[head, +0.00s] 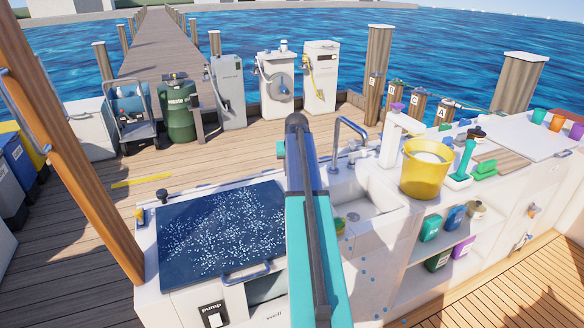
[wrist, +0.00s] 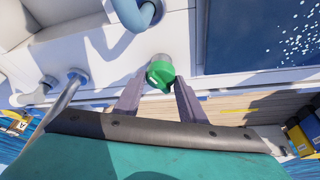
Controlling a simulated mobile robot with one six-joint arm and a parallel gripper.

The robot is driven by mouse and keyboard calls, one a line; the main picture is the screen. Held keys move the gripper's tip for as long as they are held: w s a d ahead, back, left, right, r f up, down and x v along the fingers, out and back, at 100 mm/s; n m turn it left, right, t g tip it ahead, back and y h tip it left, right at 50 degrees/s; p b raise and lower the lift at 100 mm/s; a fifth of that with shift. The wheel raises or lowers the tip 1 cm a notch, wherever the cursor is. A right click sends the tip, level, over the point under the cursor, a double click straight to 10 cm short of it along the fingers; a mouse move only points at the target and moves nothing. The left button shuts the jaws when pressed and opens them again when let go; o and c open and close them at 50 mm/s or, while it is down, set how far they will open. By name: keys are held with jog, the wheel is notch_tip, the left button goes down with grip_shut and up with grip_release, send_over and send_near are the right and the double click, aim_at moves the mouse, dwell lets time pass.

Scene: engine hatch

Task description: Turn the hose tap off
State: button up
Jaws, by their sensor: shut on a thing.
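The green tap handle (wrist: 160,74) shows in the wrist view, between a light blue pipe and the dark speckled hatch. Its top end is pale grey. My gripper (wrist: 159,84) has its two dark fingers on either side of the handle, shut on it. In the head view, my teal arm hides both my gripper and the handle.
The dark speckled hatch (head: 218,230) lies left of my arm, with a pump switch (head: 213,315) below it. A sink (head: 365,212) with a curved faucet (head: 349,127) and a yellow bucket (head: 426,170) stand to the right. A wooden post (head: 75,170) rises at left.

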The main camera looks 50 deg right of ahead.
jog(key=shift+w+a+m+g+h+p, duration=0.15)
jog(key=shift+m+g+p, duration=0.15)
jog(key=shift+m, duration=0.55)
jog(key=shift+w+a+m+g+h+p, duration=0.1)
jog(key=shift+m+g+h+p, duration=0.2)
jog(key=shift+m, duration=0.6)
jog(key=shift+w+a+m+g+h+p, duration=0.1)
jog(key=shift+a+m+g+p, duration=0.2)
jog(key=shift+m, duration=0.55)
jog(key=shift+d, duration=0.1)
jog(key=o, duration=1)
jog(key=shift+o, duration=0.2)
jog(key=shift+s+d, duration=0.1)
jog(key=shift+r, duration=0.1)
jog(key=shift+s+r, duration=0.2)
jog(key=shift+r, duration=0.2)
jog(key=v, duration=1.2)
jog(key=shift+a+r+b, duration=0.3)
